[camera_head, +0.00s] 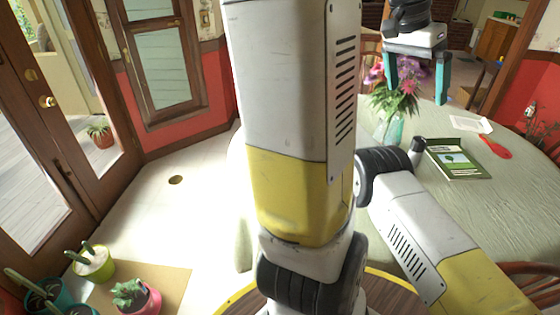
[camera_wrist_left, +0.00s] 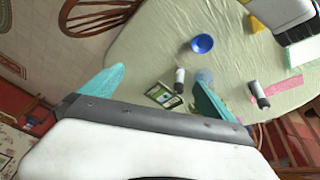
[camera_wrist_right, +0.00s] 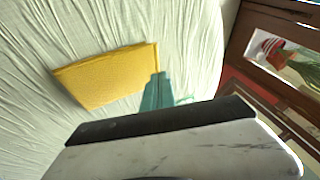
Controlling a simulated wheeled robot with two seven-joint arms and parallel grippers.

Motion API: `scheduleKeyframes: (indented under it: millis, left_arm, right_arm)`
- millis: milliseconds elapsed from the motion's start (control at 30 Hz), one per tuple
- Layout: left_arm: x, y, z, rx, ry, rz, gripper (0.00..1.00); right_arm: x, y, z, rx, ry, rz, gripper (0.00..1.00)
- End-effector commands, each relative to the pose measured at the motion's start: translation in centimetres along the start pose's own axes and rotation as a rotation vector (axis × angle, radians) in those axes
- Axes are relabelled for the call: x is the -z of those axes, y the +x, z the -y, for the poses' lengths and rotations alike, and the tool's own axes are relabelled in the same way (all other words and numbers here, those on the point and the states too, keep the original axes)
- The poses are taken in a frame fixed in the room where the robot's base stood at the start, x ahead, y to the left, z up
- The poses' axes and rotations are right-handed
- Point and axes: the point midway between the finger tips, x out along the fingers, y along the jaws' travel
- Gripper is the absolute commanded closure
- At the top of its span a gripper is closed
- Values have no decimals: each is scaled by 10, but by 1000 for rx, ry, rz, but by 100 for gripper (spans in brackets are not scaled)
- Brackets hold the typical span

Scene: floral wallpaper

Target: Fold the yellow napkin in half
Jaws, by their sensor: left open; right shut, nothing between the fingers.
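The yellow napkin (camera_wrist_right: 105,78) lies on the pale green tablecloth in the right wrist view. It looks like a flat, slightly skewed rectangle. My right gripper (camera_wrist_right: 158,76) is shut and empty, its tips by the napkin's right edge; I cannot tell whether they touch it. A small yellow patch in the left wrist view (camera_wrist_left: 257,24) appears to be the napkin beside my right arm. My left gripper (camera_head: 416,90) is open and empty above the table's far part, away from the napkin. The head view does not show the napkin; my arm covers much of the near table.
On the table (camera_head: 500,205) are a vase of flowers (camera_head: 393,128), a green book (camera_head: 458,158), a red object (camera_head: 495,147) and a paper (camera_head: 471,122). The left wrist view also shows a blue bowl (camera_wrist_left: 202,43) and a dark-and-white bottle (camera_wrist_left: 180,77). Chairs stand around the table.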

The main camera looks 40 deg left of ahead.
Motion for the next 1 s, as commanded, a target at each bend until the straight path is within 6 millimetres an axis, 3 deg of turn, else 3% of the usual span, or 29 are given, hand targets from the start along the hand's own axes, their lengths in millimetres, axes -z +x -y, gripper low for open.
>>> scheduleKeyframes:
  millis: [33, 200, 500, 700, 1000]
  left_arm:
    - [-13, -5, -18, 16, -9, -19, 0]
    - [-56, -10, -60, 51, -73, -89, 0]
    - [-124, 4, -103, 49, -156, -204, 0]
    - [-142, 12, -112, 38, -178, -231, 0]
    - [-144, 14, -114, 33, -182, -228, 0]
  right_arm:
    - [0, 0, 0, 0, 0, 0, 100]
    - [0, 0, 0, 0, 0, 0, 100]
    - [0, 0, 0, 0, 0, 0, 100]
    - [0, 1, 0, -4, -2, 0, 100]
    - [-2, 5, 0, -42, -15, 7, 100]
